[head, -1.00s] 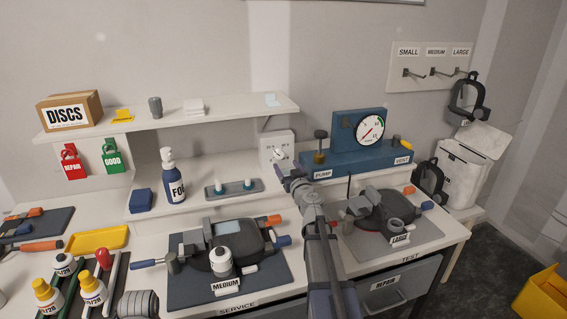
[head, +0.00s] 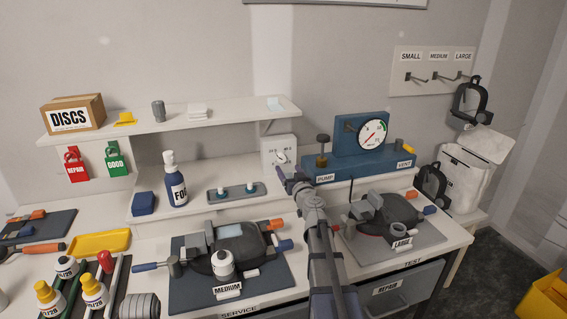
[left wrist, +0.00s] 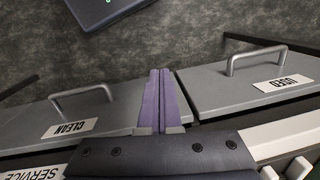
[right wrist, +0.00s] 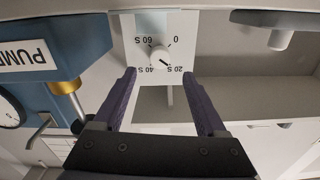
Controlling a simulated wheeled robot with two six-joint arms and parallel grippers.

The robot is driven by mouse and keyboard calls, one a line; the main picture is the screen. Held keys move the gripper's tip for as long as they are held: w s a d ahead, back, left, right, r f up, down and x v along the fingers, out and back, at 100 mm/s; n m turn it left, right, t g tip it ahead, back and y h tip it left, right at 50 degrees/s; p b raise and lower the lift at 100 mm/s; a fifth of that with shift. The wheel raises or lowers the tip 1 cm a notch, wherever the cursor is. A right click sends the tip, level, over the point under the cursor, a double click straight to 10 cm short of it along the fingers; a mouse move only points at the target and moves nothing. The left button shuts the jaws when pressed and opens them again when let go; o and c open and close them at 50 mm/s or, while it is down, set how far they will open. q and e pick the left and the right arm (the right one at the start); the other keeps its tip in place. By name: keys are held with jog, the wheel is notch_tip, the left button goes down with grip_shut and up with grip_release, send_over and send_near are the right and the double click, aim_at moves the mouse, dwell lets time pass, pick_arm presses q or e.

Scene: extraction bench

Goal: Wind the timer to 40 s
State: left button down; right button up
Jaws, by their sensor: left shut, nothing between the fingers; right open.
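The timer is a white box (head: 279,146) on the wall below the shelf, with a round white knob. In the right wrist view the timer's face (right wrist: 150,28) appears upside down, marked 0, 20 S, 40 S and 60 S. A dark mark on its knob (right wrist: 160,56) points down and right, roughly toward 20 S. My right gripper (right wrist: 160,78) is open and empty, its fingers spread to either side of the knob in that view; I cannot tell whether they touch it. My left gripper (left wrist: 160,75) is shut and empty, pointing past grey drawers; it is not seen in the head view.
A blue pump stand (head: 356,165) with a gauge is just right of the timer. A medium mask on a mat (head: 190,292) and a large mask (head: 393,213) sit on the bench.

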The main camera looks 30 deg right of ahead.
aim_at(282, 160)
jog(key=x, duration=0.7)
jog(key=shift+w, duration=0.1)
grip_shut()
dwell(0.4)
